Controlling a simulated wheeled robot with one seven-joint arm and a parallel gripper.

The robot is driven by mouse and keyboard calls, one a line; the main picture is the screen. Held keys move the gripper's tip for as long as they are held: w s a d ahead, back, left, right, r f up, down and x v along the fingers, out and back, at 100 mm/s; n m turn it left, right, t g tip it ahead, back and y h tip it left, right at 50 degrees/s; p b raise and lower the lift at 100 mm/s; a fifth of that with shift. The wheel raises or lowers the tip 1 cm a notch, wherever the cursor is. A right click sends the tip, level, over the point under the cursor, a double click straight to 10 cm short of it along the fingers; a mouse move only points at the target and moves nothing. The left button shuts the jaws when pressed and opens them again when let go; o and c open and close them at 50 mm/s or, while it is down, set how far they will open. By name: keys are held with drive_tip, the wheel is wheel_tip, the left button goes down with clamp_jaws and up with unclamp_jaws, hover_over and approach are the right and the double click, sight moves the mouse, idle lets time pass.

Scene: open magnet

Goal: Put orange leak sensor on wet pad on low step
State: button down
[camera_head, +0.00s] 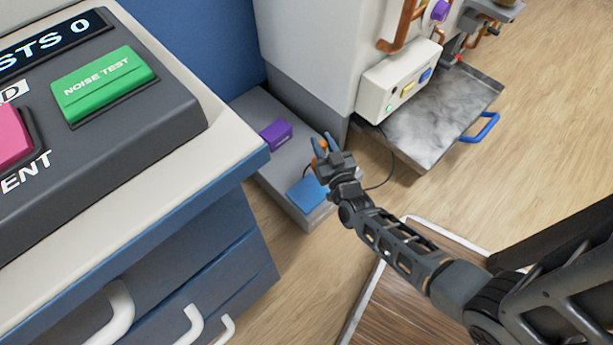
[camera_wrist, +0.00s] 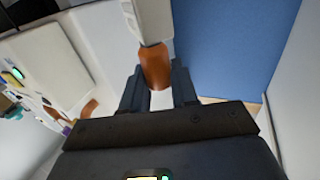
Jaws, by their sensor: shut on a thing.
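The orange leak sensor (camera_head: 318,149) is between the fingers of my gripper (camera_head: 322,145), mostly hidden by them in the head view. In the wrist view the orange sensor (camera_wrist: 155,66) shows between the two dark fingers of my gripper (camera_wrist: 157,75), which is shut on it. A pale part extends beyond it there; I cannot tell whether it belongs to the sensor. The blue pad (camera_head: 307,194), which looks like the wet pad, lies on the near end of the grey low step (camera_head: 262,166). My gripper is above the step, past the pad, and the sensor appears apart from the pad.
A purple block (camera_head: 276,135) sits farther back on the step. A white cabinet with a button box (camera_head: 398,88) and a metal tray (camera_head: 440,125) stand to the right. A thin dark cable hangs beside my gripper. A blue-and-white counter (camera_head: 225,165) borders the left.

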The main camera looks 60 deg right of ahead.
drive_tip(key=a+f+b, duration=0.4)
drive_tip(key=a+f, duration=0.1)
drive_tip(key=f, duration=0.2)
drive_tip(key=shift+w+a+f, duration=0.25)
drive_tip(key=shift+w+a, duration=0.15)
drive_tip(key=shift+w, duration=0.05)
drive_tip(key=shift+f, duration=0.1)
drive_tip(key=c, duration=0.9)
unclamp_jaws()
drive_tip(key=shift+o, duration=0.2)
